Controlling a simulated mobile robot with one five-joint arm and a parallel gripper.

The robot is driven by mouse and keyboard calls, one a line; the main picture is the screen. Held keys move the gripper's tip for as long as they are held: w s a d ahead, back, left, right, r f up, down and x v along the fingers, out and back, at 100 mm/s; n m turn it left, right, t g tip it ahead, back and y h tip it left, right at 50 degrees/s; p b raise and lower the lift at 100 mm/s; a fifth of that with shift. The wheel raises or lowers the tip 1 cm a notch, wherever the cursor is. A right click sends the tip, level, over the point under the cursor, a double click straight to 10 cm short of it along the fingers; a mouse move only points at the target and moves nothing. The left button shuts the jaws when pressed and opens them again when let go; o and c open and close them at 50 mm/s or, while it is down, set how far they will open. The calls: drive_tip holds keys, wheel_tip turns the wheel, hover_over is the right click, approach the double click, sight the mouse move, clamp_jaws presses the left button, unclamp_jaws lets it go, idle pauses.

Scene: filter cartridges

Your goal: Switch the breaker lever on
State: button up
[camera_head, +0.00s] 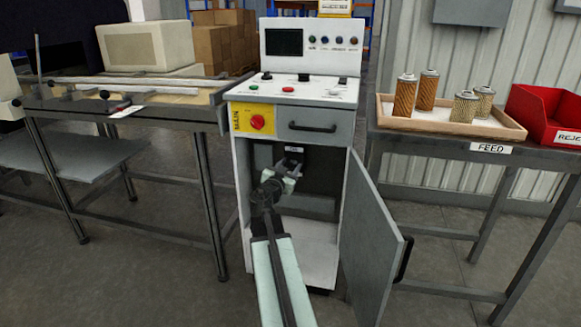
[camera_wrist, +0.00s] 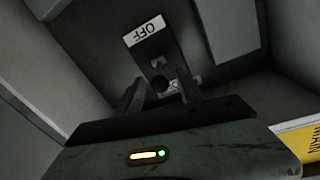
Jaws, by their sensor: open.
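My gripper (camera_head: 287,177) reaches into the open lower compartment of the white cabinet (camera_head: 244,190). In the wrist view my gripper (camera_wrist: 160,90) is open, with its two dark fingers apart. The dark breaker lever (camera_wrist: 157,66) shows just beyond and between the fingertips; I cannot tell whether they touch it. A white label (camera_wrist: 145,30) reading OFF, upside down in this view, is beside the lever. A second label (camera_wrist: 178,86) is mostly hidden behind the fingers. In the head view the lever is too small and too dark to make out.
The cabinet door (camera_head: 371,243) stands open to the right of my arm. Above the compartment are a drawer handle (camera_head: 312,127) and a red main switch (camera_head: 257,122). A bench (camera_head: 160,118) stands left, and a feed table with a tray (camera_head: 448,127) of cartridges and a red bin (camera_head: 545,115) right.

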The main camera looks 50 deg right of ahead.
drive_tip(key=shift+w+d, duration=0.1)
drive_tip(key=shift+d, duration=0.2)
clamp_jaws()
drive_tip(key=shift+a, duration=0.15)
idle(1.1)
